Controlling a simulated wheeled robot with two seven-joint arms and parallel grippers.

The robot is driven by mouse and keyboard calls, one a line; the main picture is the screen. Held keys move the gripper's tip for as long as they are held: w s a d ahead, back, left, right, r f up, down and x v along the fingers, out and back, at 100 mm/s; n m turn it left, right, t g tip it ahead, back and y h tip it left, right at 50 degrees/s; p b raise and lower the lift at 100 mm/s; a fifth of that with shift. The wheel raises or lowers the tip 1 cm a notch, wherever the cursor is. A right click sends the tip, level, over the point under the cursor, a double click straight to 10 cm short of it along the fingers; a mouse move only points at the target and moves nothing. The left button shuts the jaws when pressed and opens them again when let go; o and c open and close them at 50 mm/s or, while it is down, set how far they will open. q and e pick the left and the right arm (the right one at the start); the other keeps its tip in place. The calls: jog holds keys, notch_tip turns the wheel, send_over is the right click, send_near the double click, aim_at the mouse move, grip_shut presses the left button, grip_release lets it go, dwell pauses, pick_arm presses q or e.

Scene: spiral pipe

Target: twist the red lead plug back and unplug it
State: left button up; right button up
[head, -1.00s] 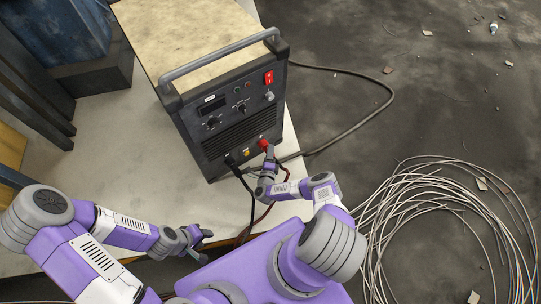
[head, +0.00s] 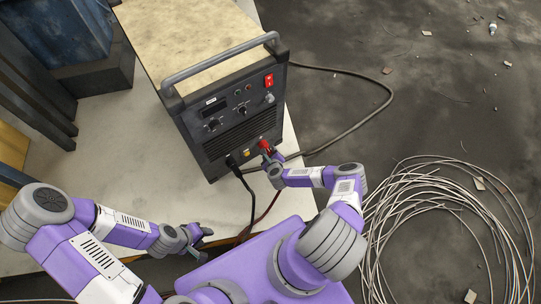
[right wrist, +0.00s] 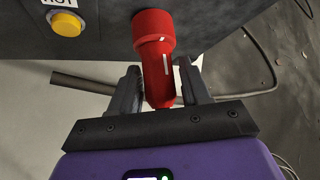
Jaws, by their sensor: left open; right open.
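The red lead plug (head: 264,145) sits in the lower right front of the dark welding machine (head: 235,110). In the right wrist view the plug (right wrist: 157,80) hangs from a wider red collar (right wrist: 153,27). A white line on the plug is roughly below a short white mark on the collar. My right gripper (right wrist: 157,88) is open, with one finger on each side of the plug; a gap shows on the left, and contact on the right is unclear. It also shows at the plug in the head view (head: 267,155). My left gripper (head: 205,236) is open and empty, low over the bench front.
A black plug with its lead (head: 233,165) is left of the red one. A yellow button (right wrist: 67,23) is near the plug. A grey cable (head: 350,128) runs behind on the right. Coiled wire (head: 440,230) lies on the floor. The light bench (head: 110,150) is mostly bare.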

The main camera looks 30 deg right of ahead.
jog(key=m+y+b, duration=0.1)
jog(key=m+y, duration=0.1)
jog(key=y, duration=0.1)
jog(key=shift+d+f+g+b, duration=0.1)
jog(key=shift+f+g+b, duration=0.05)
jog(key=shift+g+b, duration=0.2)
jog(key=shift+m+y, duration=0.5)
jog(key=shift+y, duration=0.1)
grip_shut()
jog(key=shift+c, duration=0.5)
grip_release()
jog(key=shift+n+h, duration=0.3)
jog(key=shift+h, duration=0.2)
jog(key=o, duration=0.5)
